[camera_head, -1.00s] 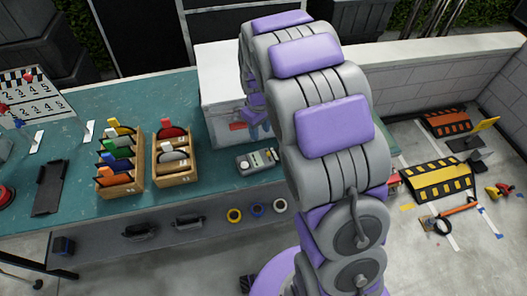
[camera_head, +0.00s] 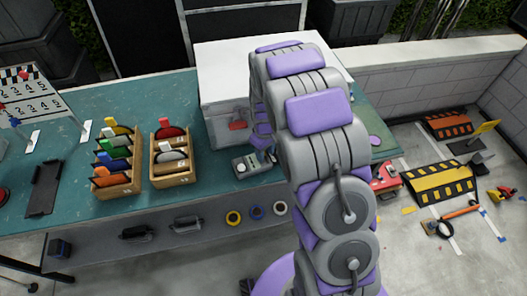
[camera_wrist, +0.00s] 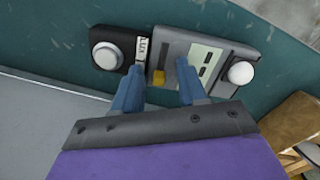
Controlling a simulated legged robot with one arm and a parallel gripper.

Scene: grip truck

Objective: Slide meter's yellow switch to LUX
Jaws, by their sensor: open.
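The meter (camera_head: 243,168) lies on the green bench, close to its front edge. A white label reading LUX (camera_wrist: 141,50) is left of the yellow switch (camera_wrist: 158,77). My gripper (camera_wrist: 159,68) is open, its two blue fingers on either side of the yellow switch. The left finger is close to the label and the right one overlaps the display panel. I cannot tell whether either finger touches the switch. My arm partly hides the meter in the head view.
A white-topped box (camera_head: 222,75) stands behind the meter. Two wooden racks (camera_head: 160,182) with coloured pieces are to its left. A wooden object (camera_wrist: 290,122) shows at the right in the wrist view.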

